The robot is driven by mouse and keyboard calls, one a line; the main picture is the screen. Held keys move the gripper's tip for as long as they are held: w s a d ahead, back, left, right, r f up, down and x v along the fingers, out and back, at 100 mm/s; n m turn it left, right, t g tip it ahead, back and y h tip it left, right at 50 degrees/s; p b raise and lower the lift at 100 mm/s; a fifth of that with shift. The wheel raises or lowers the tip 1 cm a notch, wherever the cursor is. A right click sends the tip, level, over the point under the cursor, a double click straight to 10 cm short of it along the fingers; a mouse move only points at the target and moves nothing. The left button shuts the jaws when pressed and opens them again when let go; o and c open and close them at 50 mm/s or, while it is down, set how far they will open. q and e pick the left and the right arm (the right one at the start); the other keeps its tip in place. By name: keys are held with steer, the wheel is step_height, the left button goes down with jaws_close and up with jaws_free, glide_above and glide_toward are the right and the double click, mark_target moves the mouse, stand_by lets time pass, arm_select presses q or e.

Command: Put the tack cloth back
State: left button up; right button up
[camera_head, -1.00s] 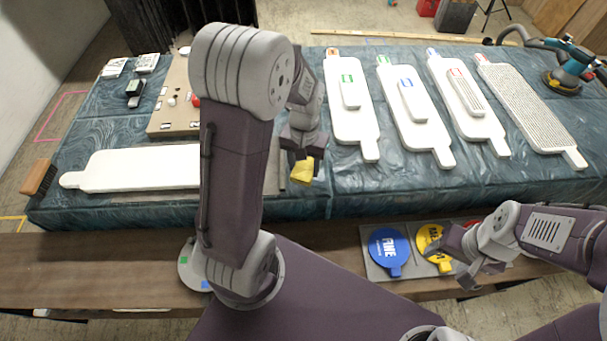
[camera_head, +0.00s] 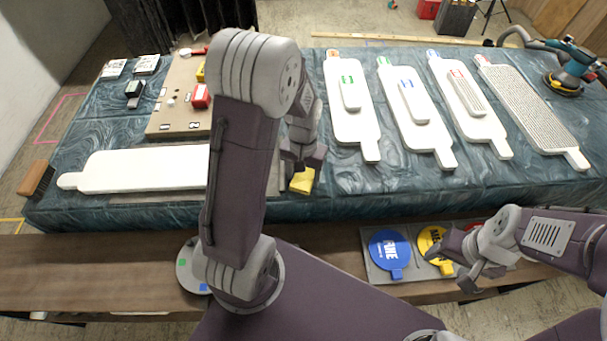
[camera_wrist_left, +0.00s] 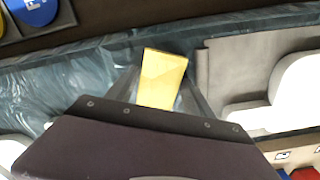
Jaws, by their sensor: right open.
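The yellow tack cloth (camera_head: 302,180) is at the fingertips of my left gripper (camera_head: 303,160), near the front edge of the blue-covered table. In the left wrist view the cloth (camera_wrist_left: 161,80) sits between the two dark fingers, which appear shut on it. Its near end is hidden by the gripper body. I cannot tell whether the cloth touches the table below. My right gripper (camera_head: 472,272) is open and empty, low at the right, beside the yellow disc (camera_head: 432,243).
White paddle-shaped boards (camera_head: 350,110) lie across the table's middle and right. Another white board (camera_head: 140,170) lies at left, with a tan board (camera_head: 180,115) behind it. A grey tray (camera_head: 375,275) holds a blue disc (camera_head: 388,248).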

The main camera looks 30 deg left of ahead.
mark_target(303, 177)
arm_select(q)
steer(key=shift+r, duration=0.3)
step_height(303, 177, up, 12)
steer(key=p, duration=0.3)
steer(key=s+d+f+m+t, duration=0.1)
steer(key=s+d+f, duration=0.3)
steer(key=s, duration=0.4)
steer(key=shift+s+d+f+m, duration=0.15)
steer(key=shift+d+f+m, duration=0.15)
steer(key=shift+d+f, duration=0.15)
step_height(303, 177, up, 4)
steer(key=p, duration=0.4)
